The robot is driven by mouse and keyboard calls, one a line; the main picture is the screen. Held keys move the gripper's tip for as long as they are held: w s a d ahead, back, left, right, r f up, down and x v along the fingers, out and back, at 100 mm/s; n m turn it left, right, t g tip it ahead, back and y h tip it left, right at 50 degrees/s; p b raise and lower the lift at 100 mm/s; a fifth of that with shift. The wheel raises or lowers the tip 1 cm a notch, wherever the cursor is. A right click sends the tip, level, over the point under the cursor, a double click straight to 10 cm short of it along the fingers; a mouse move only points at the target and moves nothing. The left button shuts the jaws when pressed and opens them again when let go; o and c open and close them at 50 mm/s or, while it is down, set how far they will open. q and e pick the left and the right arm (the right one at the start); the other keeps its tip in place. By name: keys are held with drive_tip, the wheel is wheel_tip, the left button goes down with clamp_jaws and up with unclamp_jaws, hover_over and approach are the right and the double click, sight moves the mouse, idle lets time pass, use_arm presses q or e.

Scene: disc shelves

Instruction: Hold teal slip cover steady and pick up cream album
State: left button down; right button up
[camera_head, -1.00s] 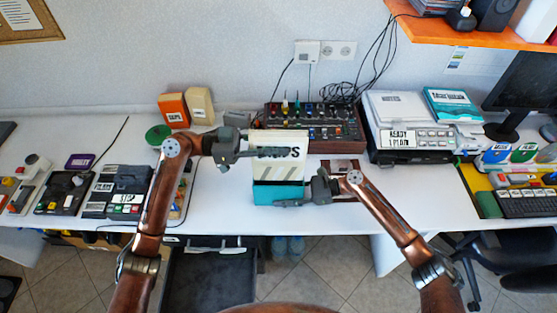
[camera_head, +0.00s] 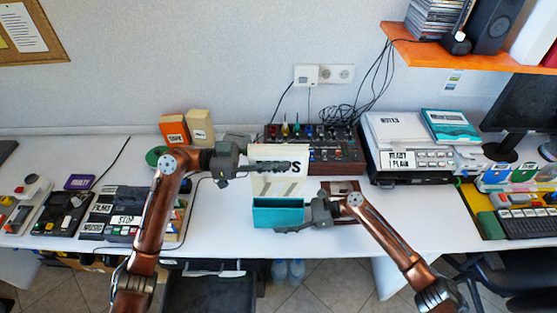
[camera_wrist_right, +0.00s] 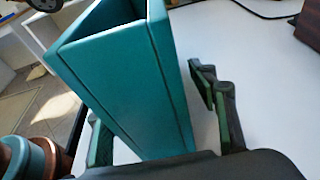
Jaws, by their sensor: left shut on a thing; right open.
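The teal slip cover (camera_head: 278,216) stands upright on the white table, open at the top. In the right wrist view the slip cover (camera_wrist_right: 125,80) is between the fingers of my right gripper (camera_wrist_right: 160,120), which is open. A gap shows beside the right finger; the left finger is partly hidden behind the cover. The visible part of its inside shows no album. My left gripper (camera_head: 288,166) is shut on the cream album (camera_head: 276,188), fingers across its lettered face. The album is upright above the cover; whether its bottom edge is clear cannot be told.
A mixer (camera_head: 335,155) stands close behind the album. Orange (camera_head: 174,131) and cream (camera_head: 200,127) boxes stand behind my left arm. A black device (camera_head: 415,175) is at the right, labelled controls (camera_head: 125,220) at the left. Bare table lies left of the cover.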

drive_tip(key=v, duration=1.2)
drive_tip(key=shift+s, duration=0.1)
